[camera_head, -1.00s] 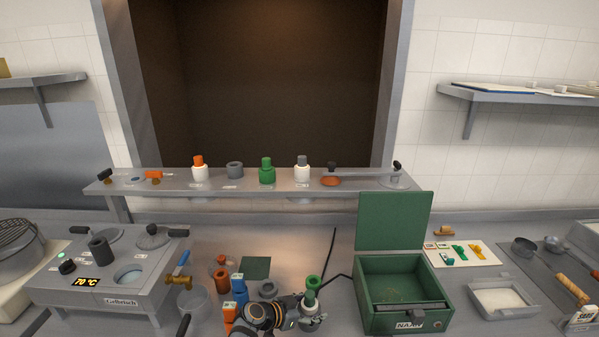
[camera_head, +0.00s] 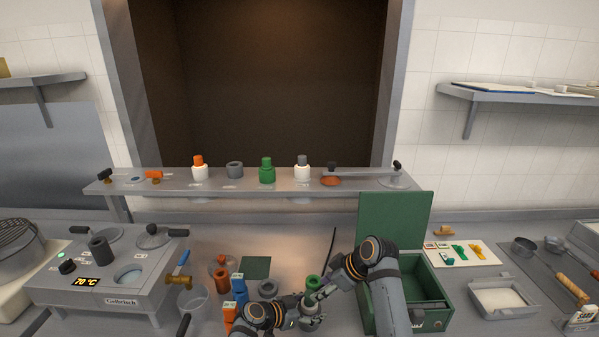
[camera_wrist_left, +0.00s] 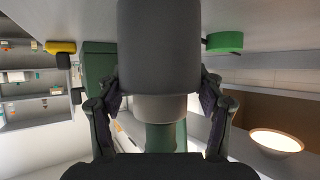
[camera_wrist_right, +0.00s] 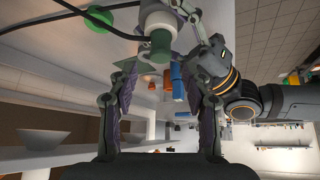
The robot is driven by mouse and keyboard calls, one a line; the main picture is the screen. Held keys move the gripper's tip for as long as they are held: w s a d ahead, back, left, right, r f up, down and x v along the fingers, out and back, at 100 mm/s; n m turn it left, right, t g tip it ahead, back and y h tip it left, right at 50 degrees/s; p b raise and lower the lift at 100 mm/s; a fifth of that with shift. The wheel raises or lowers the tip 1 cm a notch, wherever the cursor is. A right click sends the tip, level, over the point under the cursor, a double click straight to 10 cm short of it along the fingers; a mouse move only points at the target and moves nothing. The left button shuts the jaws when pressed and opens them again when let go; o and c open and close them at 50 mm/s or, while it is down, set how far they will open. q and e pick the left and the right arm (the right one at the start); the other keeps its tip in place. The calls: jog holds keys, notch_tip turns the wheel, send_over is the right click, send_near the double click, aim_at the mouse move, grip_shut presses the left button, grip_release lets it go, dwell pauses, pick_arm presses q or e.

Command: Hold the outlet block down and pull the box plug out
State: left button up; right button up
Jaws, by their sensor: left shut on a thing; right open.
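The grey and white outlet block (camera_head: 307,309) stands on the counter with the green box plug (camera_head: 313,282) upright on top. My left gripper (camera_head: 297,311) is shut around the block; the left wrist view shows the block's grey body (camera_wrist_left: 158,50) between its fingers and the green plug (camera_wrist_left: 165,137) beyond. My right gripper (camera_head: 319,295) is open beside the plug. In the right wrist view the green plug (camera_wrist_right: 160,45) and the pale block (camera_wrist_right: 157,18) lie ahead, between the open fingers. Contact with the plug cannot be told.
The open green box (camera_head: 440,290) stands right of the block, partly behind my right arm.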

aim_at(310, 293)
jog(key=shift+x, duration=3.5)
jog(key=shift+a, duration=0.15)
jog(key=shift+r, duration=0.1)
jog(key=shift+c, duration=0.3)
jog(key=c, duration=0.5)
jog(key=shift+c, duration=0.7)
grip_shut()
